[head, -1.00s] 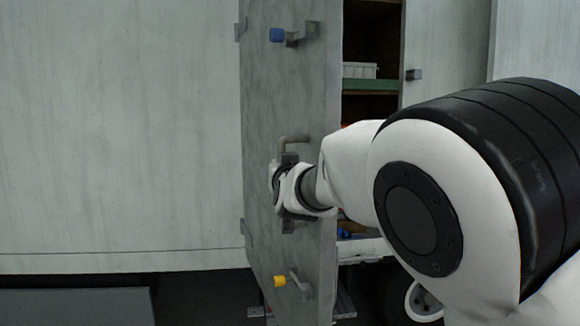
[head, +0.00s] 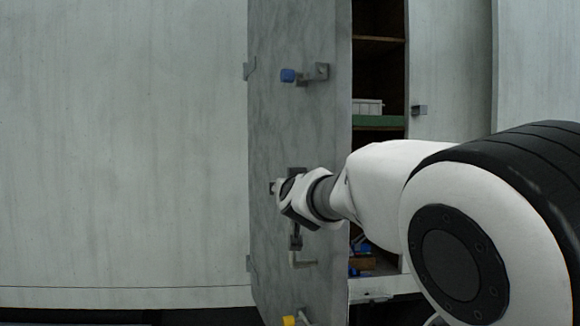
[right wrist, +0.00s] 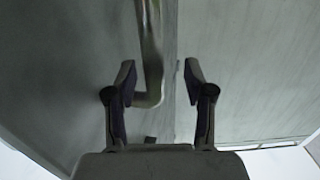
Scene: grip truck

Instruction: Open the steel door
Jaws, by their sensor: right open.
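The steel door (head: 300,120) is a grey panel hinged at its left edge. It stands open, with the truck's interior showing to its right. A bent metal handle (head: 303,263) shows on its face below my right gripper (head: 282,190), which is in front of the door's middle. In the right wrist view, my right gripper (right wrist: 158,85) is open. The handle's bar (right wrist: 151,45) comes down from the top and bends left near the left finger. The bar lies between the fingertips in the picture; contact cannot be told. My left gripper is not in view.
The open compartment (head: 378,85) holds shelves, a white bin (head: 368,106) and loose items low down. The truck's white side wall (head: 120,150) fills the left.

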